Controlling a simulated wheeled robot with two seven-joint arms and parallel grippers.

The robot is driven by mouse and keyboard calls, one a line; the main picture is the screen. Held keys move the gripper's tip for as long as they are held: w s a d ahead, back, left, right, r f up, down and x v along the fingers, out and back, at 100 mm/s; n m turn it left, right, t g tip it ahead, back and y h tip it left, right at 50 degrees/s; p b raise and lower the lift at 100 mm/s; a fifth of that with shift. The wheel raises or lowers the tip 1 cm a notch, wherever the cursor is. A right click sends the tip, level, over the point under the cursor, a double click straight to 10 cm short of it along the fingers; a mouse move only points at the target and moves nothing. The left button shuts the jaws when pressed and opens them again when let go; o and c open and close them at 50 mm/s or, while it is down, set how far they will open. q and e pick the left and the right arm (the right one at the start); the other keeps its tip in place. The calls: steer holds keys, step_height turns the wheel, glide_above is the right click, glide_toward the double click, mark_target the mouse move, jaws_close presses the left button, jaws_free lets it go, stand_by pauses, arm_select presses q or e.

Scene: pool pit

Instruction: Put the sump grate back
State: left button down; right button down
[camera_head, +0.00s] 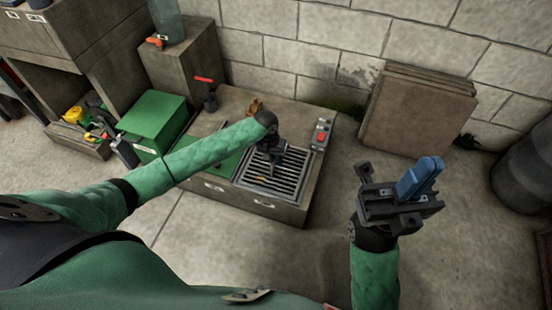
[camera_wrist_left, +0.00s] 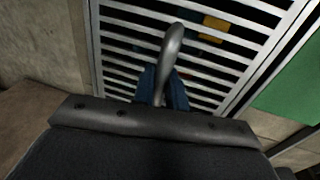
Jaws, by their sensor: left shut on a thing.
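The sump grate (camera_head: 268,184) is a pale metal grid of parallel bars. It lies over the opening in the top of the low concrete block (camera_head: 290,214); I cannot tell if it sits flush. My left gripper (camera_head: 274,157) is above the grate, shut on its curved metal handle. In the left wrist view the handle (camera_wrist_left: 172,50) rises between the blue fingertips (camera_wrist_left: 163,88), with the grate bars (camera_wrist_left: 125,45) behind. My right gripper (camera_head: 420,178) is raised at the right, its blue fingers together with nothing visible between them.
A device with a red button (camera_head: 322,134) stands right of the grate. A red-handled valve (camera_head: 207,93) stands at the block's back left. A green box (camera_head: 153,122) is to the left. Brown slabs (camera_head: 415,110) lean on the wall. The floor right of the block is clear.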

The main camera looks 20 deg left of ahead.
arm_select(q)
steer(key=c, duration=1.3)
jaws_free()
steer(key=shift+c, duration=0.2)
steer(key=shift+f, duration=0.1)
